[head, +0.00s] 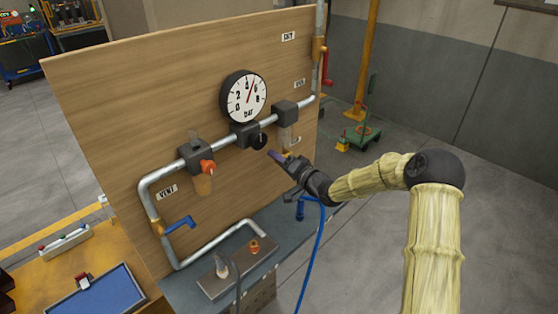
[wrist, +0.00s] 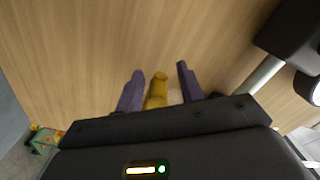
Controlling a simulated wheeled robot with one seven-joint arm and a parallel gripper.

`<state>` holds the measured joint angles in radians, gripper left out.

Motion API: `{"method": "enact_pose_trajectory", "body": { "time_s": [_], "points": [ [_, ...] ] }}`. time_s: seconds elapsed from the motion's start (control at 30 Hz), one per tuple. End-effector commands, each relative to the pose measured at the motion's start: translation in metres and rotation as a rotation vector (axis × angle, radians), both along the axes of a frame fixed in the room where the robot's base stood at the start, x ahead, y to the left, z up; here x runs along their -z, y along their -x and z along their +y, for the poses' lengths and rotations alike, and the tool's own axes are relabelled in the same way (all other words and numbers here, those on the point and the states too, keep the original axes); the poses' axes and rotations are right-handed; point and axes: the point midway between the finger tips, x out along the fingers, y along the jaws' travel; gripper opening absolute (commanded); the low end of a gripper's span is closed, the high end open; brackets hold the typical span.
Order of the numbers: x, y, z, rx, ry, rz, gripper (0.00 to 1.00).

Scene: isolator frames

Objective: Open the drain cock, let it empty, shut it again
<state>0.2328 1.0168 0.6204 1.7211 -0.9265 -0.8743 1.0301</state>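My gripper (head: 283,156) is at the wooden panel, just below the right-hand pipe unit (head: 285,108) and its hanging bowl (head: 286,138). In the wrist view its two purple fingers (wrist: 160,85) are apart, one on each side of a yellow lever-like part (wrist: 157,92), which looks like the drain cock. The left finger is close to it and a gap shows on the right; I cannot tell whether either touches. A small yellow spot shows by the fingertips in the head view (head: 287,154). The cock's position, open or shut, and the bowl's level cannot be made out.
The round dial gauge (head: 243,97) reads about 5. A left bowl unit (head: 202,184) has an orange knob (head: 207,166). A blue lever (head: 180,225) and a red lever (head: 327,68) sit on the pipes. A blue hose (head: 314,250) hangs near my arm.

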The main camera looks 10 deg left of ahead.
Motion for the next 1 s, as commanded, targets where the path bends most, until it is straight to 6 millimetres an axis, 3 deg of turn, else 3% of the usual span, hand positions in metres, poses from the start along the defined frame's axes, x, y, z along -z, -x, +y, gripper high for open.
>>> {"method": "enact_pose_trajectory", "body": {
  "time_s": [0.17, 0.33, 1.0],
  "points": [
    [0.002, 0.004, -0.004, -0.001, 0.002, 0.002, 0.38],
    [0.004, 0.017, -0.021, 0.0, 0.003, 0.004, 0.38],
    [0.002, 0.096, -0.125, 0.003, 0.0, 0.0, 0.38]
  ]
}}
